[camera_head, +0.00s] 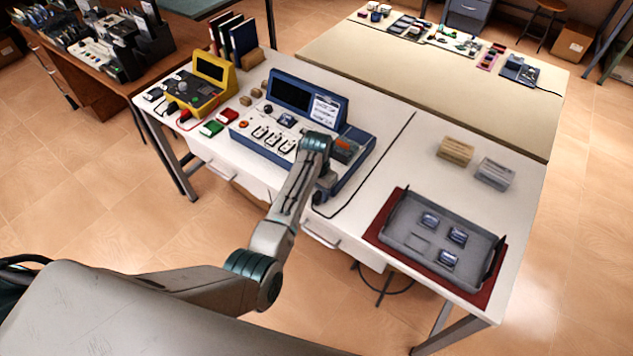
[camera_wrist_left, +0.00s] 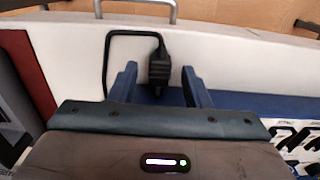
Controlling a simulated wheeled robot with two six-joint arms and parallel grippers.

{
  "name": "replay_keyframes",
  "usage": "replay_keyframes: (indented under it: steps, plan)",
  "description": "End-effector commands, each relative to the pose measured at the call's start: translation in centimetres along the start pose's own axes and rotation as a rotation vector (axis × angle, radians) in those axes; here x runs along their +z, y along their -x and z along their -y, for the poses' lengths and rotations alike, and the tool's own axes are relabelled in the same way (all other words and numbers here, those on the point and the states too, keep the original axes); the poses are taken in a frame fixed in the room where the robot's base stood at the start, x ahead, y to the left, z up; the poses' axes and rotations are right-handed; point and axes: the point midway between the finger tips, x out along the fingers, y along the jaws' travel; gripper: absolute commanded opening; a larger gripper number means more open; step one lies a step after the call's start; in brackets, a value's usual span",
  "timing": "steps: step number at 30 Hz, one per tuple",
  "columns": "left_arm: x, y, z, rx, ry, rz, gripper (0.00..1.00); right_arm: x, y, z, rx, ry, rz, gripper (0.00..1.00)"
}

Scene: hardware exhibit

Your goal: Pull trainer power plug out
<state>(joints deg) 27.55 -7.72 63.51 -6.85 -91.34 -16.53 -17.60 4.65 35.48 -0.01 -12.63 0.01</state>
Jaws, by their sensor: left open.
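The blue trainer (camera_head: 290,120) stands on the white table with a screen and a row of switches. Its black power plug (camera_wrist_left: 159,62) shows in the wrist view at the trainer's blue edge, with a black cable looping away from it. My left gripper (camera_wrist_left: 160,82) is open, with one finger on each side of the plug; I see gaps between the plug and both fingers. The plug's lower end is partly hidden. In the head view my left gripper (camera_head: 322,182) is at the trainer's front right corner, largely hidden by its wrist. My right gripper is out of view.
A yellow device (camera_head: 197,90) and small red and green boxes stand left of the trainer. A grey tray (camera_head: 410,243) on a red mat holds several small parts at the right. The black cable (camera_head: 372,178) crosses the clear tabletop between.

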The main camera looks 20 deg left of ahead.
Motion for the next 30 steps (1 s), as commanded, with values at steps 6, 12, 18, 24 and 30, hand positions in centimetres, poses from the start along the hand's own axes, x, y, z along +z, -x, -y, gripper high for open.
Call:
replay_keyframes:
  steps: [6, 12, 18, 24, 30]
  plan:
    - [-0.1, 4.0, 0.0, 0.000, 0.001, -0.005, 0.44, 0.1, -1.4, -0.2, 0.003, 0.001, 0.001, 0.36]
    - [-0.1, 7.6, 0.1, 0.000, 0.001, -0.002, 0.44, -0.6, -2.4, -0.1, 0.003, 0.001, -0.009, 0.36]
    - [0.0, 9.3, 0.1, 0.001, 0.000, 0.001, 0.44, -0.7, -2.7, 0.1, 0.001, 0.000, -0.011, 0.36]
    - [0.1, 9.5, 0.1, 0.001, 0.000, 0.003, 0.44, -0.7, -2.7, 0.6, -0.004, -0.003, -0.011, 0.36]
    - [0.0, 9.5, 0.1, 0.001, 0.001, 0.002, 0.44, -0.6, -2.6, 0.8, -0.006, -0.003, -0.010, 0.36]
